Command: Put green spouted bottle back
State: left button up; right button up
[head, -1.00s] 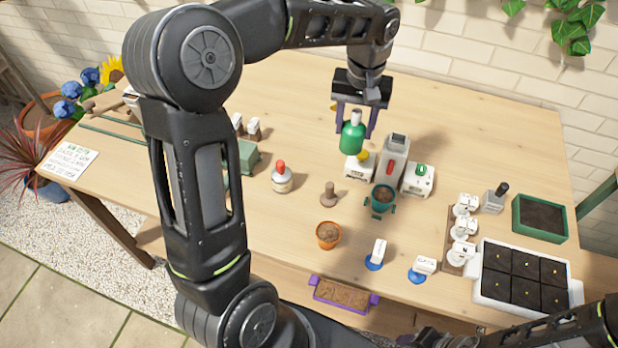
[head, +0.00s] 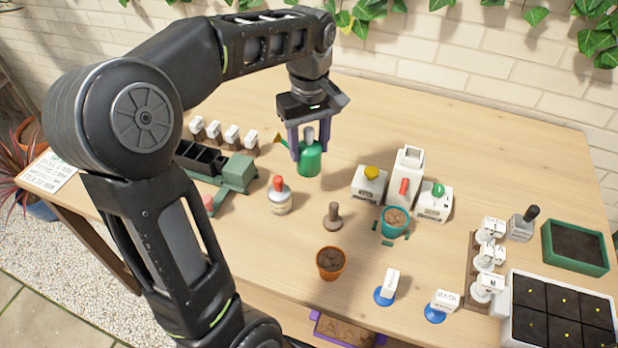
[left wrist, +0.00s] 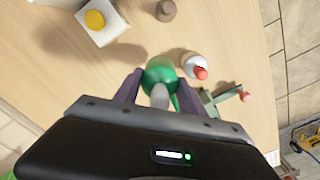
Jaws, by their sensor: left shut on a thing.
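The green spouted bottle (head: 309,160) has a grey top and a spout with a yellow-orange tip pointing left. My left gripper (head: 304,150) is shut on it from above, with a purple finger on each side. The bottle is upright near the middle back of the table; I cannot tell whether its base touches the wood. In the left wrist view the bottle (left wrist: 160,78) sits between the two fingers. My right gripper is out of view.
A red-capped white bottle (head: 280,198) stands nearby, with a brown tamper (head: 332,216) to its right. A green stand (head: 236,174) with black trays is left. White dispensers (head: 407,165) and a teal pot (head: 395,220) are right. The back table is clear.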

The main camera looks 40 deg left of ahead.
aim_at(309, 128)
pick_arm(q)
jog(key=shift+f, duration=1.95)
jog(key=shift+f, duration=1.85)
jog(key=shift+f, duration=0.2)
jog(key=o, duration=1)
jog(key=shift+r, duration=0.1)
notch_tip(309, 128, up, 12)
jog(key=shift+r, duration=0.1)
